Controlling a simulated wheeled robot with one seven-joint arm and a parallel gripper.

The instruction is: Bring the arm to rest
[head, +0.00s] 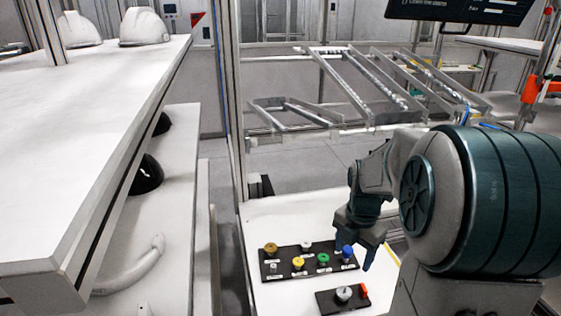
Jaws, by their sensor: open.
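My arm comes in from the right side of the head view, with its large grey and dark-green links in front. My gripper (371,256) points down at the arm's end. It is open and I see nothing between its fingers. It hangs over the white table (220,285), just right of the blue knob (347,252) on a black button panel (272,270). I cannot tell whether it touches the panel.
A smaller black box (326,301) with a silver knob stands nearer. Metal roller racks (345,75) are behind. A long white shelf (85,120) at left bears two white helmet shells (144,27), with dark shells (147,175) below. A screen (460,10) hangs top right.

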